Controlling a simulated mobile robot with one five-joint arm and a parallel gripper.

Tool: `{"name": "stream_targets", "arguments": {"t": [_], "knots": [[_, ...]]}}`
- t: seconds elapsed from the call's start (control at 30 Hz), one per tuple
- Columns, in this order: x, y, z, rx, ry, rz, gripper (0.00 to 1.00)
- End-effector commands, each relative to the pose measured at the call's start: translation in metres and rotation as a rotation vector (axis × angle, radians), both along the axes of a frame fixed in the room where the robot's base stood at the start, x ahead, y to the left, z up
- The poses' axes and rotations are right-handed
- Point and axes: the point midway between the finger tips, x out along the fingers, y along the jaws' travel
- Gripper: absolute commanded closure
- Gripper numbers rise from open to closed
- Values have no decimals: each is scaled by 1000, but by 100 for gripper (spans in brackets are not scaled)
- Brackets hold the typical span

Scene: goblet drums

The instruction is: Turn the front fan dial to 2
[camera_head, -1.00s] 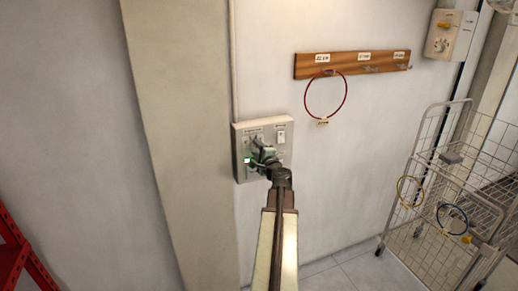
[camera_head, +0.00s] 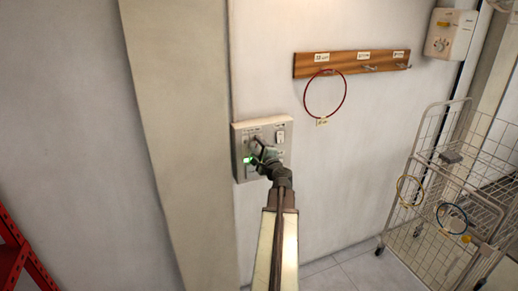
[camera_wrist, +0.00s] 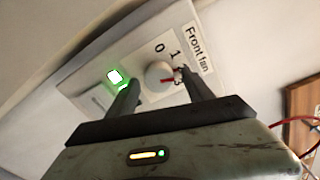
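The front fan dial (camera_wrist: 159,76) is a round, pale knob with a red pointer, on a light panel labelled "Front fan". The 0 and 1 marks show above it. The red pointer lies toward the right finger, past the 1 in direction; any 2 mark is not readable behind that finger. My gripper (camera_wrist: 160,82) is open, with one finger on each side of the dial. The right fingertip is close to the pointer; I cannot tell whether it touches. In the head view, my gripper (camera_head: 262,155) is at the wall panel (camera_head: 240,132) and covers the dial.
A lit green light (camera_wrist: 115,76) sits left of the dial. A wooden hook rail (camera_head: 345,64) with a red ring (camera_head: 308,106) is up to the right. A wire cart (camera_head: 424,150) stands at far right, a red frame (camera_head: 14,262) at lower left.

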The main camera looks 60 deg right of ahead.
Motion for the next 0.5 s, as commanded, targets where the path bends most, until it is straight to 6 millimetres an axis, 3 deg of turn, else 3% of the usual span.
{"name": "stream_targets", "arguments": {"t": [0.3,0.5], "knots": [[-1,2,1,1,-2,2,41],[-22,20,2,1,-2,2,41]]}}
